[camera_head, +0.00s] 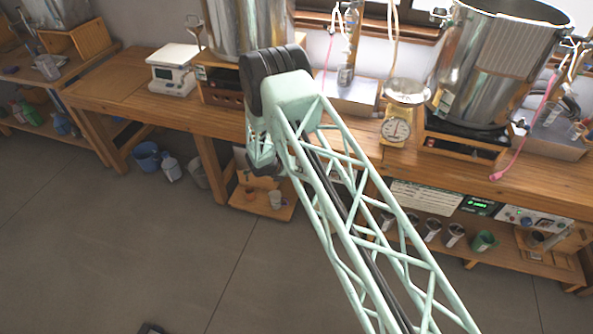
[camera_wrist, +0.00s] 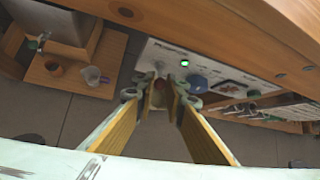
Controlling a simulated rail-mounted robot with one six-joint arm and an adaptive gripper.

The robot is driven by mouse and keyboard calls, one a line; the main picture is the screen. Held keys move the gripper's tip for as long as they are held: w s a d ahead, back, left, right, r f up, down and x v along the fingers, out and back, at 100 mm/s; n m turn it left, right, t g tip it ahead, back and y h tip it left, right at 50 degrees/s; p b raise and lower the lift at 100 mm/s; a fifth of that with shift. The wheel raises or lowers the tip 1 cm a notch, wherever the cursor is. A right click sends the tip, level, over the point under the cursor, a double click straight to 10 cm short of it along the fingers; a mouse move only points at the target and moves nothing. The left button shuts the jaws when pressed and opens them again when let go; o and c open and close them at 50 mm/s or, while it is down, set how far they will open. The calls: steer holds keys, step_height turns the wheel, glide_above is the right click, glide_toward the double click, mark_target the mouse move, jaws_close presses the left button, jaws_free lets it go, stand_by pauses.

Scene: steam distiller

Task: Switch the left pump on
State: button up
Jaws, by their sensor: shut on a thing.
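In the wrist view a white control panel (camera_wrist: 222,80) is set under the wooden table edge. It carries a lit green lamp (camera_wrist: 184,62) and a blue knob (camera_wrist: 196,82). My gripper (camera_wrist: 160,92) is at the left part of this panel, its two yellow-padded fingers nearly together. They are shut on a small red-brown part (camera_wrist: 160,85) at the panel, mostly hidden by the fingertips. I cannot tell for certain whether it is the pump's switch.
The wooden workbench (camera_head: 125,85) runs above the panel. Another panel (camera_head: 530,218) with a green display (camera_head: 480,205) is lower right in the head view. Several cups stand on the low shelf, including a green one (camera_head: 485,241). A dial scale (camera_head: 397,128) stands on top.

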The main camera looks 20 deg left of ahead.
steer(key=shift+w+r+g+p, duration=0.25)
steer(key=shift+g+p, duration=0.35)
steer(key=shift+p, duration=0.35)
steer(key=shift+w+r+g+p, duration=0.1)
steer(key=shift+r+g+p, duration=0.1)
steer(key=shift+g+p, duration=0.55)
steer(key=o, duration=0.8)
steer(key=shift+o, duration=0.2)
steer(key=shift+r, duration=0.1)
steer(key=v, duration=1.1)
steer(key=shift+s+r, duration=0.25)
steer(key=shift+s, duration=0.1)
steer(key=shift+a, duration=0.15)
